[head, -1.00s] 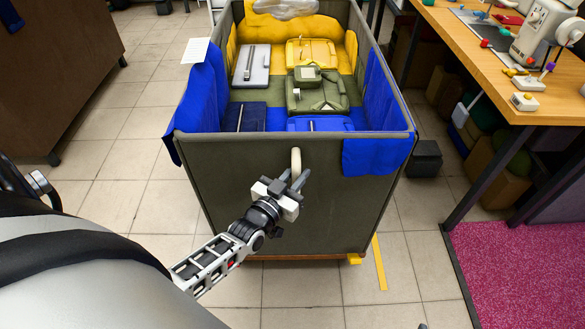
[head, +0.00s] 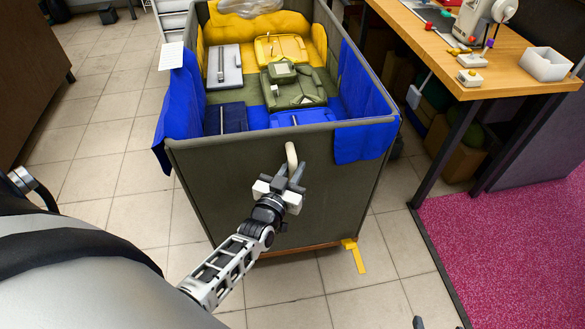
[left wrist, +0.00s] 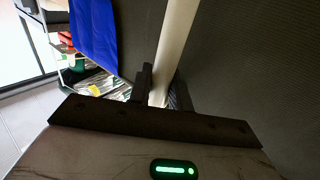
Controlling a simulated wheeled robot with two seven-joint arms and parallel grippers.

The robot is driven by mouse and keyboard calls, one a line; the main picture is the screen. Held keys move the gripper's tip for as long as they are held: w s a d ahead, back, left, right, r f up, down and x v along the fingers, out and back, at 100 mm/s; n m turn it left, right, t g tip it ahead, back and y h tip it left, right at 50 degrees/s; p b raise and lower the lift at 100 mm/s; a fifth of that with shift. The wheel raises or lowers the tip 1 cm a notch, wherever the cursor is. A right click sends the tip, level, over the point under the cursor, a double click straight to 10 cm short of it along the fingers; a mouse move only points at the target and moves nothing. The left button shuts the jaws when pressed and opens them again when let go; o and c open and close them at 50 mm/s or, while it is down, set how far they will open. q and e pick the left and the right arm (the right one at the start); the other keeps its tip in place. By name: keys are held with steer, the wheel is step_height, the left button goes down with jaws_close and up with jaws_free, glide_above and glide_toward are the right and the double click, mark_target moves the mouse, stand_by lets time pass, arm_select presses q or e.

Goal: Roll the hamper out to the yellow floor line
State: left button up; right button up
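The hamper (head: 235,205) is a dark grey-green fabric bin with blue, yellow and green bagged comforters inside. My left gripper (head: 292,172) is at the pale loop handle (head: 291,157) on its near wall. In the left wrist view the handle (left wrist: 174,45) passes between the two fingers, which are close on both sides of it. The yellow floor line (head: 356,258) shows at the hamper's near right bottom corner; part of it may be hidden under the hamper. A small dark tip at the bottom edge may be my right gripper (head: 418,322); its fingers cannot be made out.
A wooden table (head: 440,50) with a sewing machine (head: 482,20) and a white tray (head: 547,65) stands at the right. A magenta carpet (head: 500,250) lies below it. Bare tiles (head: 100,150) are free left of the hamper. A brown cabinet (head: 30,80) stands far left.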

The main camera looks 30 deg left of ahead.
arm_select(q)
steer(key=o, duration=0.4)
steer(key=shift+w+d, duration=0.2)
steer(key=shift+d, duration=0.1)
steer(key=shift+s, duration=0.2)
steer(key=s, duration=0.5)
steer(key=s+d, duration=0.1)
steer(key=s, duration=0.4)
steer(key=s+d, duration=0.1)
steer(key=s, duration=0.4)
steer(key=shift+s, duration=0.25)
steer(key=s+d+m+g+h, duration=0.1)
steer(key=d+g, duration=0.1)
steer(key=d, duration=0.1)
steer(key=s+d+m+g+h, duration=0.1)
steer(key=d+g+h, duration=0.1)
steer(key=d+g, duration=0.1)
steer(key=s+d+m+g+h, duration=0.1)
steer(key=d+m+g+h, duration=0.1)
steer(key=d, duration=0.1)
steer(key=shift+s+d+f, duration=0.1)
steer(key=shift+d+f, duration=0.05)
steer(key=shift+d, duration=0.2)
